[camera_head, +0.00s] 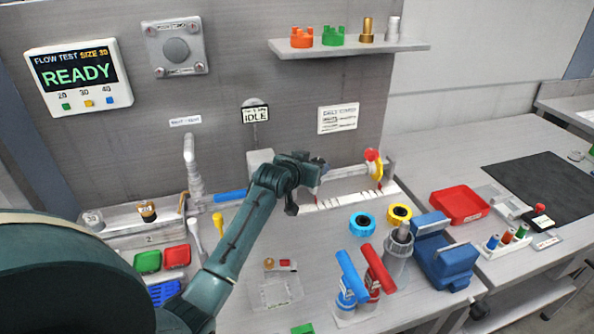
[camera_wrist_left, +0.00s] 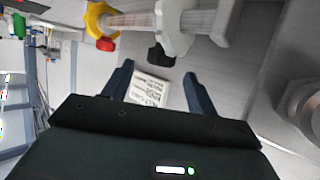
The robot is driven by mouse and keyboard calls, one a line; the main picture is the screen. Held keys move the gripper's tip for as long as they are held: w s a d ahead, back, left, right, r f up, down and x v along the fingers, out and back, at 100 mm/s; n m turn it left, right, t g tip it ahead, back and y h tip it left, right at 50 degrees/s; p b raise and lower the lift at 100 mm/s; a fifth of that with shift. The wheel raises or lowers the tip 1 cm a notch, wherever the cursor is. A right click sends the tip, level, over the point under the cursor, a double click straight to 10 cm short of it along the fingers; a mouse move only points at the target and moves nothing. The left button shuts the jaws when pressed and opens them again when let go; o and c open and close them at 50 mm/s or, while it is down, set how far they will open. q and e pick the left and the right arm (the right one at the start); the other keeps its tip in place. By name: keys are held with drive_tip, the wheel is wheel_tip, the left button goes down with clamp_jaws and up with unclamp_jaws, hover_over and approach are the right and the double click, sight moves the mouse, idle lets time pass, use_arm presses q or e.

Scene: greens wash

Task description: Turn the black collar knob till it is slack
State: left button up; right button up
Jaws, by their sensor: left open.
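The black collar knob (camera_wrist_left: 161,55) shows in the left wrist view, on the underside of a white collar (camera_wrist_left: 173,27) around a clear pipe. My left gripper (camera_wrist_left: 158,82) is open and empty there, with the knob just beyond the fingertips and roughly between them; no contact shows. In the head view my left gripper (camera_head: 308,172) is at the pipe line by the back wall, and it hides the knob. My right gripper is in neither view.
A yellow fitting with a red knob (camera_head: 374,164) sits at the pipe's right. A shelf (camera_head: 348,47) with fittings hangs above. Below are blue (camera_head: 361,224) and yellow (camera_head: 399,213) rings and a red tray (camera_head: 459,204). A wall display (camera_head: 78,76) reads READY.

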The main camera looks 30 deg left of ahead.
use_arm(q)
drive_tip(key=v, duration=0.9)
drive_tip(key=shift+s+r+b, duration=0.25)
drive_tip(key=shift+s+b, duration=0.05)
drive_tip(key=shift+s, duration=0.05)
drive_tip(key=shift+a+f, duration=0.1)
drive_tip(key=shift+a, duration=0.05)
